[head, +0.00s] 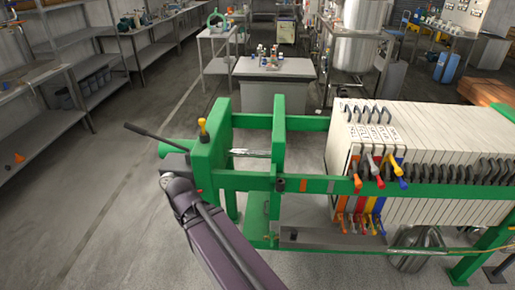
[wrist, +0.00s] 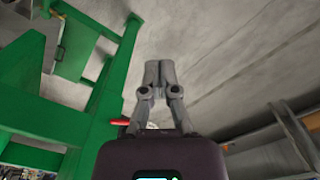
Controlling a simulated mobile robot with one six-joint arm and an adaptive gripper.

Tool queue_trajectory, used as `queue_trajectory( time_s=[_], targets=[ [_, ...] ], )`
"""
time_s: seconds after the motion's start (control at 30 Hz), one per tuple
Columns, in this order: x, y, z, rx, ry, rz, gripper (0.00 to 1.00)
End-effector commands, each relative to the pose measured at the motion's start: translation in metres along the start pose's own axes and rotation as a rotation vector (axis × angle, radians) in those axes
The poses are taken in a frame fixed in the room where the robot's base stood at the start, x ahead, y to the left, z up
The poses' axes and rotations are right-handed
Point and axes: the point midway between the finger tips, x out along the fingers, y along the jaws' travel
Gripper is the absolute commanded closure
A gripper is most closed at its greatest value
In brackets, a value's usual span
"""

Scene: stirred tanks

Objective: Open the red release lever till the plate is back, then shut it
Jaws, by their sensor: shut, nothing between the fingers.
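A filter press with a green frame (head: 300,122) carries a pack of white plates (head: 450,140) at the right. On the pack's near end hang an orange-tipped handle (head: 357,181), a red handle (head: 379,178) and a blue-and-yellow handle (head: 400,176). A green cross plate (head: 278,150) stands apart from the pack. In the wrist view a small red piece (wrist: 120,121) shows beside my gripper (wrist: 159,64); I cannot tell whether it is the release lever. My gripper is shut and empty, beside the green frame (wrist: 105,100) and over bare floor. In the head view it is mostly hidden beyond my arm.
Coloured lower handles (head: 360,222) hang below the pack. A shelf rack (head: 60,80) stands at the left. The floor between rack and press is clear.

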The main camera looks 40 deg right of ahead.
Motion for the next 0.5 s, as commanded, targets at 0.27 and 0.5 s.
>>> queue_trajectory(
  time_s=[0.27,0.5],
  targets=[
    [0.0,0.0,0.0,0.0,0.0,0.0,1.0],
    [0.0001,0.0,-0.0001,0.0,0.0,0.0,0.43]
  ],
)
